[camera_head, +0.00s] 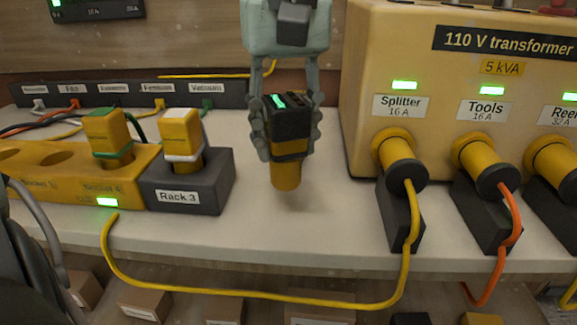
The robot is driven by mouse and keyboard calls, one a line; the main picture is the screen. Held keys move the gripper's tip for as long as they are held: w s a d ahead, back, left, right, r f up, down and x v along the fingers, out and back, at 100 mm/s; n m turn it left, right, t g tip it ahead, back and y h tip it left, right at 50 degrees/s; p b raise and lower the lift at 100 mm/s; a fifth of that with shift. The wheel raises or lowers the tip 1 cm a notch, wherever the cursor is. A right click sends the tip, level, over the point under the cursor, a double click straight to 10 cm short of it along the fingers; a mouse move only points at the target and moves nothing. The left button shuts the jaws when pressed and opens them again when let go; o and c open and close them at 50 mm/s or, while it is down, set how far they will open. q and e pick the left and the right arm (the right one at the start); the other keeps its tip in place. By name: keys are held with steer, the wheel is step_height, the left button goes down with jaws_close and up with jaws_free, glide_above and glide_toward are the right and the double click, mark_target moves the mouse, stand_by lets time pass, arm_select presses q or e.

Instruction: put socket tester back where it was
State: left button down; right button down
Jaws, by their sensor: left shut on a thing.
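My left gripper (286,125) comes down from the top middle, its fingers shut around the socket tester (287,172). The tester is black above with a lit green patch on top, and yellow below. It is held upright above the white bench, apart from everything else. The yellow socket block (40,178) at left has at least one empty round socket and a yellow plug (104,130) with a green band. Beside it, the dark Rack 3 holder (215,185) holds a yellow plug (181,130) with a white band. My right gripper is not in view.
The yellow 110 V transformer (362,110) stands at right with plugs in Splitter, Tools and a third outlet. A yellow cable (250,293) hangs in front of the bench edge. A labelled dark strip (130,90) runs behind. The bench (300,225) is clear below the tester.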

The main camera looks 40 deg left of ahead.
mark_target(286, 163)
arm_select(q)
step_height(286, 163, down, 4)
steer(key=shift+r, duration=0.1)
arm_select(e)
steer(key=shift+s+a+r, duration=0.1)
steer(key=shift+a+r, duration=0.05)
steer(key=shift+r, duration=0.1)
arm_select(q)
steer(key=shift+f, duration=0.25)
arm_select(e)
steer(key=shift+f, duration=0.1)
arm_select(q)
steer(key=c, duration=1.3)
jaws_free()
steer(key=o, duration=0.4)
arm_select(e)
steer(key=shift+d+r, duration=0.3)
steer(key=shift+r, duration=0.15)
